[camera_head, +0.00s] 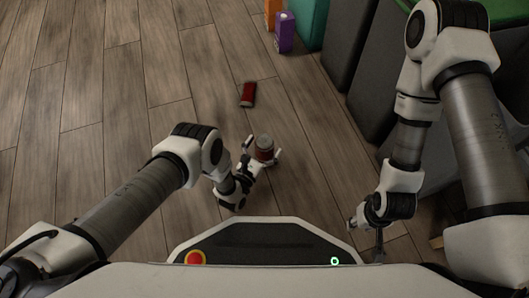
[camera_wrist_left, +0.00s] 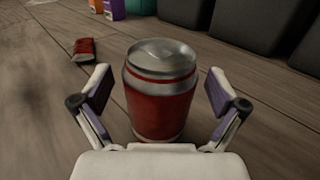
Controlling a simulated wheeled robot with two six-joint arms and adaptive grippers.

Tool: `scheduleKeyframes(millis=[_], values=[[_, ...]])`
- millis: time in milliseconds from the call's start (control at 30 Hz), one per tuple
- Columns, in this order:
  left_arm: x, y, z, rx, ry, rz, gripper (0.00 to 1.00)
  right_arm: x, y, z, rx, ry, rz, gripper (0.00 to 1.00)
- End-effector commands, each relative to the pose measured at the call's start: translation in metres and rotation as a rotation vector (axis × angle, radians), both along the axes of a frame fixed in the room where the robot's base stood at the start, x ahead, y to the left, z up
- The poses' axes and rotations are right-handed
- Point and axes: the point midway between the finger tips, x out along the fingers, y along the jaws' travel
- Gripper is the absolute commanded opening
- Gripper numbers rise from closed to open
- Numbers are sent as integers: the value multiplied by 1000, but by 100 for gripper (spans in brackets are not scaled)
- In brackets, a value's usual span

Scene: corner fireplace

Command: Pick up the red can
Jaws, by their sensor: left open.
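A red can (camera_head: 264,150) with a silver top stands upright on the wood floor in the head view. My left gripper (camera_head: 262,153) is open around it, one finger on each side. In the left wrist view the can (camera_wrist_left: 161,95) stands between the open fingers of my left gripper (camera_wrist_left: 160,97), with a visible gap on both sides. The can's lowest part is hidden behind the gripper's palm. My right gripper (camera_head: 365,232) hangs at the right, apart from the can; its fingers are too small to read.
A red object (camera_head: 248,94) lies on the floor beyond the can; it also shows in the left wrist view (camera_wrist_left: 84,50). A purple box (camera_head: 285,32) and an orange box (camera_head: 272,12) stand farther back. Dark grey blocks (camera_head: 386,55) line the right side. Floor at left is clear.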

Motion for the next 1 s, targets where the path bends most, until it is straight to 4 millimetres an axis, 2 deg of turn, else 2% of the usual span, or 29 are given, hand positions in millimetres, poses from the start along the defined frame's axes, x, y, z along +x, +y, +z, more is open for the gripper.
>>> scheduleKeyframes(millis=[167,233,333,767,1000], values=[[1,0,1,0,1,0,97,1,0,1,0,-1,0,40],[1,0,1,0,1,0,77,1,0,1,0,-1,0,40],[1,0,1,0,1,0,52,0,0,1,0,-1,0,40],[1,-1,3,1,2,0,50,0,0,3,0,0,0,40],[2,-11,26,0,1,-5,50,-1,0,22,0,2,3,40]])
